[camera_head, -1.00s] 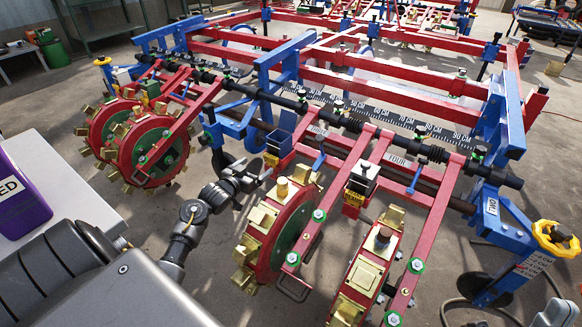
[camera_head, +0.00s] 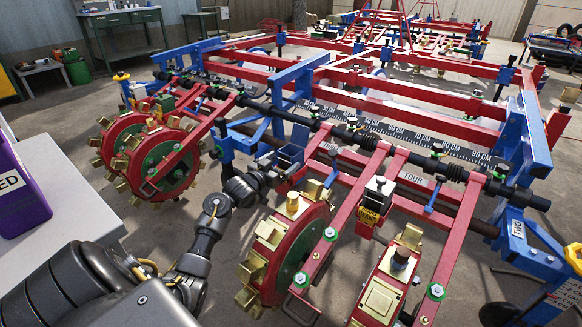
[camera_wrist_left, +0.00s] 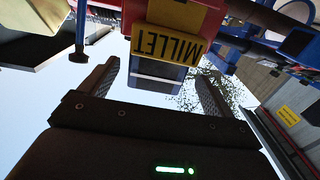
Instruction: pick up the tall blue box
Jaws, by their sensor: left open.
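The tall blue box (camera_head: 289,156) is a dark blue, open-topped hopper on the planter's red frame, left of the middle in the head view. In the left wrist view a bluish box (camera_wrist_left: 155,74) shows between the fingers, beside an upside-down yellow MILLET label (camera_wrist_left: 172,42). My left gripper (camera_head: 274,168) is at the box's near left side in the head view. In the wrist view its jaws (camera_wrist_left: 156,72) are open, one finger on each side of the box. Contact cannot be told. My right gripper is not in view.
A white table (camera_head: 55,195) with a purple box (camera_head: 18,195) is at the left. Bare floor shows between.

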